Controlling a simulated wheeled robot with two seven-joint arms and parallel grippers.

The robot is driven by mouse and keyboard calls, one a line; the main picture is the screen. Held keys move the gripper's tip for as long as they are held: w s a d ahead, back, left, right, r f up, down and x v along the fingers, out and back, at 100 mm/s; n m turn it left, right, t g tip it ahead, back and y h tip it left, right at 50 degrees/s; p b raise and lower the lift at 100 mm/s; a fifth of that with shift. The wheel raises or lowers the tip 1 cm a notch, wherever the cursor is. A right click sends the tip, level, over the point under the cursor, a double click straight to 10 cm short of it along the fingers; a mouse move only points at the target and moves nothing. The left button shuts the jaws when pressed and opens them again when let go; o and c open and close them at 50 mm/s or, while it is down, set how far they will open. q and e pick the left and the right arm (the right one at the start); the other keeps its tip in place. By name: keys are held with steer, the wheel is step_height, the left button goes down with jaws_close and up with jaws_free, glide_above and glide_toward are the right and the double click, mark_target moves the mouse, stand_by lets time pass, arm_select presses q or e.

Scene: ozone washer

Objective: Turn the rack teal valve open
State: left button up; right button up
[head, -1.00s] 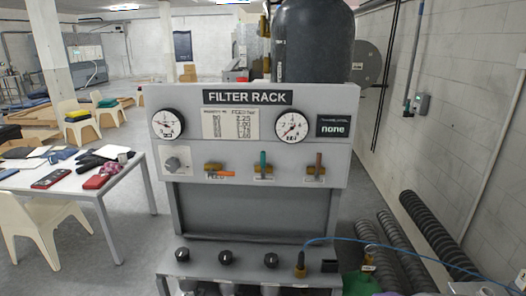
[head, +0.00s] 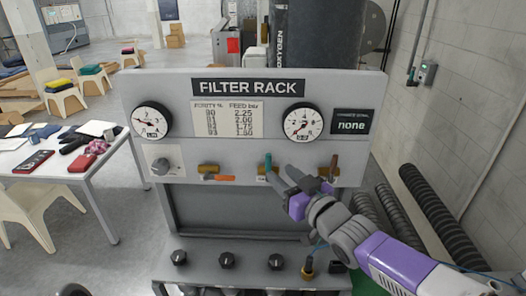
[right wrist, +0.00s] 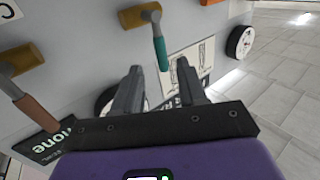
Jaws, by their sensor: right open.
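The teal valve handle (head: 268,162) stands upright on its brass body in the middle of the filter rack's (head: 180,88) valve row. My right gripper (head: 281,174) is open just in front of it and slightly to its right, its fingers partly covering the valve body. In the right wrist view, the teal handle (right wrist: 160,52) points in between the two open fingertips of my right gripper (right wrist: 159,68); I cannot tell whether either finger touches it. My left gripper is not in view.
An orange-handled valve (head: 222,178) lies level to the left. A brown-handled valve (head: 334,162) stands upright close to the right of my gripper. Two gauges (head: 152,121) (head: 303,122) sit above. Black knobs (head: 226,260) line the lower shelf. Ribbed hoses (head: 430,210) lie along the right wall.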

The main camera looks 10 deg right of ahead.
mark_target(270, 165)
steer(key=shift+p+x, duration=0.5)
steer(key=shift+x, duration=2.85)
jaws_close()
steer(key=shift+a, duration=0.1)
